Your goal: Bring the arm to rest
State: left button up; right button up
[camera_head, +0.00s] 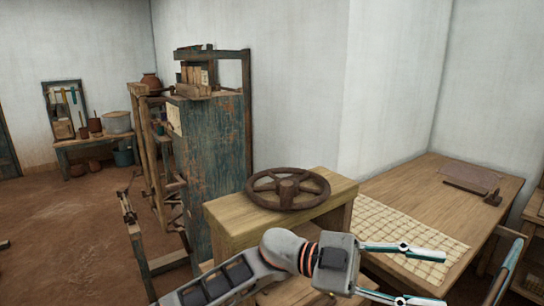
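My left arm comes in from the bottom, left of the middle, and reaches to the right. My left gripper (442,279) is at the lower right, its two fingers spread apart with nothing seen between them. It shows in front of the near part of the wooden table, and I cannot tell its height above it. The lower finger runs close to the bottom edge of the picture. My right gripper is not in view.
A dark spoked wheel (288,188) lies on a wooden stand (236,229) just behind my arm. The wooden table (412,187) bears a checked cloth (402,228) and a dark flat board (466,187). A worn blue cabinet (210,150) stands behind. Floor at left (70,240) is mostly clear.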

pick_arm(q)
jog(key=w+a+f+n+t+h, duration=0.3)
jog(key=w+a+n+t+h, duration=0.4)
jog(key=n+t, duration=0.45)
jog(key=w+a+f+n+t+y, duration=0.3)
jog(key=a+f+n+t+y, duration=0.2)
jog(key=a+f+t, duration=0.15)
jog(key=w+a+f+n+t+y, duration=0.3)
jog(key=a+f+n+t+y, duration=0.25)
jog(key=f+t, duration=0.2)
jog(key=s+a+f+n+g+y, duration=0.1)
jog(key=s+a+f+g+y, duration=0.1)
jog(key=s+a+f+y, duration=0.2)
jog(key=s+a+f+n+g+y, duration=0.2)
jog(key=s+a+f, duration=0.6)
jog(key=a+f, duration=0.4)
jog(key=s+a+f+n+g+y, duration=0.1)
jog(key=s+a+f+y, duration=0.4)
jog(key=f, duration=0.9)
jog(key=s+a+g, duration=0.1)
jog(key=s+a, duration=0.1)
jog(key=a, duration=0.1)
jog(key=shift+a+f+n+y, duration=0.25)
jog(key=shift+f+n+y, duration=0.05)
jog(key=shift+f+y, duration=0.05)
jog(key=shift+s, duration=0.1)
